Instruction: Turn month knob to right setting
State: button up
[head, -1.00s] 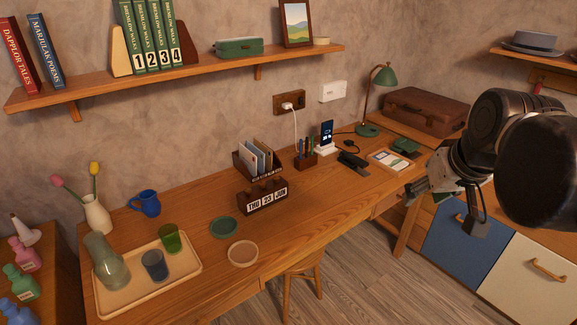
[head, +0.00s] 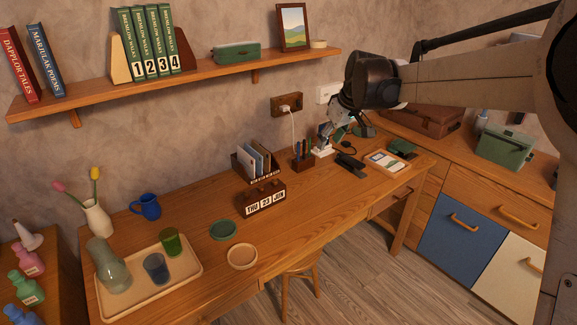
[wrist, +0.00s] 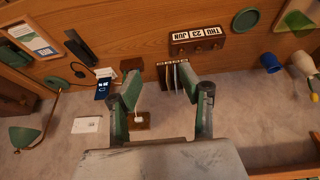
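The wooden desk calendar (head: 263,202) stands near the middle of the desk and reads THU 23 JUN, with JUN at the right end. Small knobs show along its top, too small to read a setting. The calendar also shows inverted near the top of the wrist view (wrist: 197,36), with several round knobs beside its windows. My gripper (head: 332,128) is over the back of the desk near the phone stand, right of the calendar and apart from it. In the wrist view its two fingers (wrist: 161,84) are spread with nothing between them.
A letter holder (head: 253,161) stands behind the calendar, and a pen box (head: 304,160) to its right. A green dish (head: 223,229) and a beige bowl (head: 242,256) lie in front. A shelf (head: 200,78) runs above.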

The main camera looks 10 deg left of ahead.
jog(key=w+a+f+n, duration=0.2)
jog(key=w+a+f, duration=0.3)
jog(key=a, duration=0.2)
jog(key=n+g+p, duration=0.2)
send_near(275, 180)
jog(key=shift+y, duration=0.3)
jog(key=x, duration=0.8)
jog(key=shift+f, duration=0.45)
jog(key=shift+s, duration=0.1)
grip_shut()
